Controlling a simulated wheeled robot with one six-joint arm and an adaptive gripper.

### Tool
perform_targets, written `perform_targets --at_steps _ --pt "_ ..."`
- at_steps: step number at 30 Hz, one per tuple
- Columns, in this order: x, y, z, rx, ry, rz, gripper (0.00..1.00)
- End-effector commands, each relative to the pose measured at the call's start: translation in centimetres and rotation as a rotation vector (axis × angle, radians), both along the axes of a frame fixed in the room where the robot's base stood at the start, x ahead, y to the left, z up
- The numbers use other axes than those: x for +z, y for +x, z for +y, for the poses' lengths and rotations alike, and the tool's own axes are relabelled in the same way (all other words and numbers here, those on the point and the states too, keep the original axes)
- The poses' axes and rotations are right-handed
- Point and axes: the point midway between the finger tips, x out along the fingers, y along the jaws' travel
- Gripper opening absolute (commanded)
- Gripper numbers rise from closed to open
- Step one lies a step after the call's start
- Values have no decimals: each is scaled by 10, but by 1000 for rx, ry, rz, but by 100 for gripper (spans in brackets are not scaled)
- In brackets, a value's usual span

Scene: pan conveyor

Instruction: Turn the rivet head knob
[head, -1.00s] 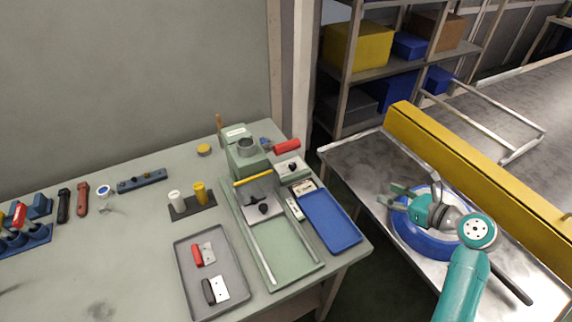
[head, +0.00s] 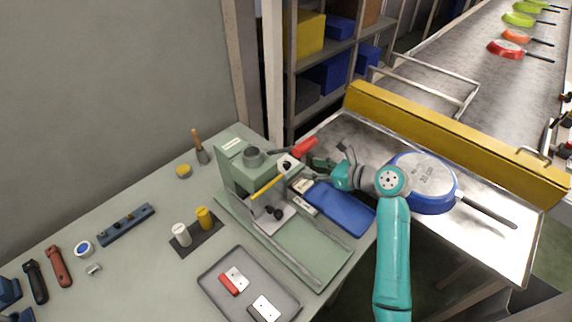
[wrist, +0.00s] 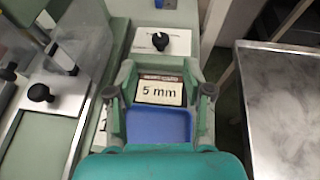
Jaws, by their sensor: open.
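The rivet head knob (wrist: 160,40) is a small black knob with a white pointer mark, on a white plate (wrist: 145,50) in the wrist view, ahead of my fingertips. In the head view, its plate (head: 287,163) shows on the side of the green press (head: 232,170), near the red handle; the knob is too small there to read. My gripper (wrist: 158,68) is open and empty, its fingers apart on either side of the "5 mm" card and not touching the knob. In the head view my gripper (head: 322,164) is above the far end of the blue tray (head: 345,210).
A red lever handle (head: 305,148) sticks out beside the plate, close to my gripper. Black knobs (wrist: 38,92) stand on the press slide at left. A blue pan (head: 425,185) lies upside down on the metal table at right, before a yellow barrier (head: 450,140).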

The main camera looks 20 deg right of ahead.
Motion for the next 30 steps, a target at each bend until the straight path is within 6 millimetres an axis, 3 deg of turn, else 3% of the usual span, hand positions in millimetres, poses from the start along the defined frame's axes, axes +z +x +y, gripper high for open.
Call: perform_targets --at_steps 13,28,30 --pt "-28 54 41 1 -1 0 51" --pt "-34 64 49 -1 -1 -1 51" --pt "-33 64 49 -1 -1 -1 33"
